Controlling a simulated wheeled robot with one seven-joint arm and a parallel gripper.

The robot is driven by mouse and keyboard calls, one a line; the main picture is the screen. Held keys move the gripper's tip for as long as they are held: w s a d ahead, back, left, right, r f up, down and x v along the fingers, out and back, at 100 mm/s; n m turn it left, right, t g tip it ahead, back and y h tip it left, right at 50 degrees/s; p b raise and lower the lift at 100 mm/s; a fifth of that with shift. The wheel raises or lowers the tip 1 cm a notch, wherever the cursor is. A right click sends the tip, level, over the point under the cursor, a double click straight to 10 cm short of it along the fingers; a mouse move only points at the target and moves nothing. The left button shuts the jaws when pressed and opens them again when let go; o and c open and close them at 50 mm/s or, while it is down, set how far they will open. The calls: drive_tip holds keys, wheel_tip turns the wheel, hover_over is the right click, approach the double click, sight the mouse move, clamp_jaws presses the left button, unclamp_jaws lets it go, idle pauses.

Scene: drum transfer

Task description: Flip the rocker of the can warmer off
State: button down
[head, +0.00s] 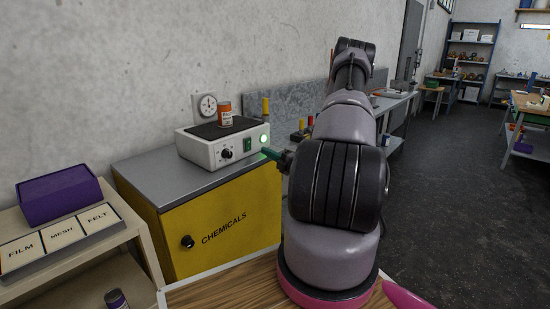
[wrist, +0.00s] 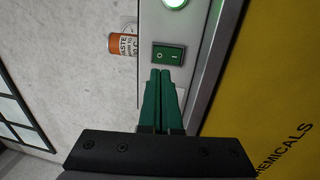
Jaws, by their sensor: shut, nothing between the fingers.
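The can warmer (head: 208,152) is a white box with a dark top plate on the yellow cabinet. Its green rocker (head: 247,145) is on the front panel; in the wrist view the rocker (wrist: 168,54) shows an O on the left and an I on the right. I cannot tell which side is pressed in. The round lamp (head: 264,139) glows green. My gripper (head: 266,153) has green fingers, in front of the panel. In the wrist view its fingers (wrist: 160,73) are shut and empty, tips just below the rocker in the picture; contact is unclear.
An orange waste can (head: 224,115) stands on the warmer, and a black knob (head: 227,153) is left of the rocker. The cabinet (head: 235,225) reads CHEMICALS. A purple box (head: 60,194) is on the shelf at left. Bottles with yellow and red tops stand behind.

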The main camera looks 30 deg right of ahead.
sight(249, 141)
drive_tip(key=x, duration=0.7)
drive_tip(key=shift+w, duration=0.15)
drive_tip(key=shift+w+a+r+g, duration=0.15)
drive_tip(key=shift+a+r+g, duration=0.05)
drive_tip(key=shift+g, duration=0.1)
drive_tip(key=shift+w+r+g+h, duration=0.15)
drive_tip(key=shift+r+g+h, duration=0.05)
drive_tip(key=shift+g+h, duration=0.1)
drive_tip(key=shift+s+d, duration=0.2)
drive_tip(key=shift+s, duration=0.05)
drive_tip(key=r+v, duration=0.2)
drive_tip(key=v, duration=1.1)
drive_tip(key=shift+s, duration=0.4)
drive_tip(key=shift+d+f, duration=0.15)
